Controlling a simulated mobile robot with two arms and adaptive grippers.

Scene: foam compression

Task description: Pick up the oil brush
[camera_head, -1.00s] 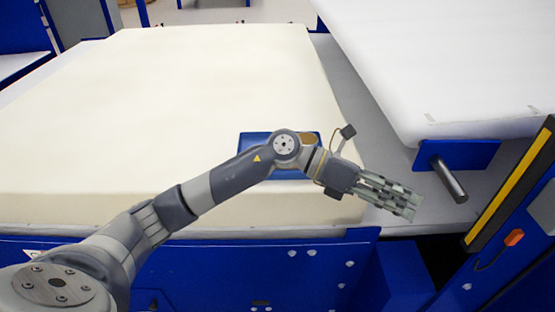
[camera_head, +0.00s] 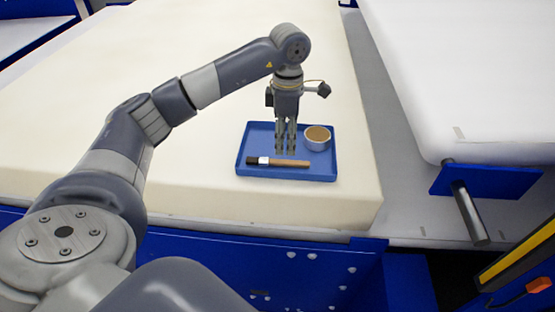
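The oil brush (camera_head: 278,162) lies flat near the front edge of a blue tray (camera_head: 328,172). It has a wooden handle to the right and a dark ferrule with pale and dark bristle end to the left. My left gripper (camera_head: 286,152) points down over the tray, just behind the brush handle in the picture. Its two fingers show a narrow gap and hold nothing. Whether the fingertips touch the tray I cannot tell. My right gripper is not in view.
A small white bowl with brown contents (camera_head: 318,138) stands in the tray, right of my gripper. The tray rests on a large cream foam block (camera_head: 200,150). A white slab (camera_head: 470,80) and a metal rod (camera_head: 468,212) are at the right.

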